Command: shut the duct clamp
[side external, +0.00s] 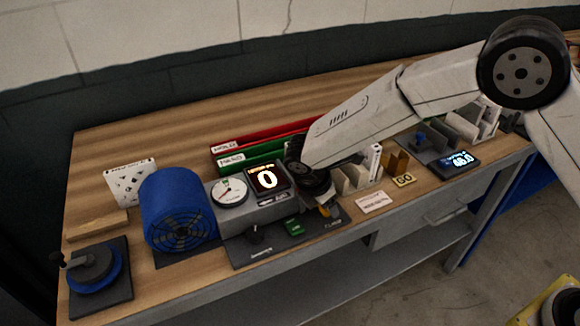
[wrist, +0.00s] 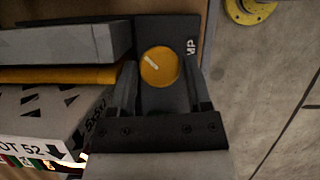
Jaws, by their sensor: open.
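The clamp's round orange knob (wrist: 160,66) has a white pointer line and sits on a dark panel (wrist: 155,25) in the wrist view. The panel carries a partly visible label (wrist: 190,47) ending in "MP". My gripper (wrist: 160,62) is open, with one finger on each side of the knob. Whether either finger touches it I cannot tell. In the side view my gripper (side external: 322,200) is low over the right end of the dark control panel (side external: 275,249), and only a bit of the orange knob (side external: 325,211) shows under it.
Left of the knob in the wrist view are a grey block (wrist: 70,43), an orange strip (wrist: 60,75) and a perforated grey part (wrist: 50,104). In the side view a blue fan drum (side external: 178,205), a dial gauge (side external: 229,191), a display reading 0 (side external: 267,179) and a green switch (side external: 294,227) stand leftward.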

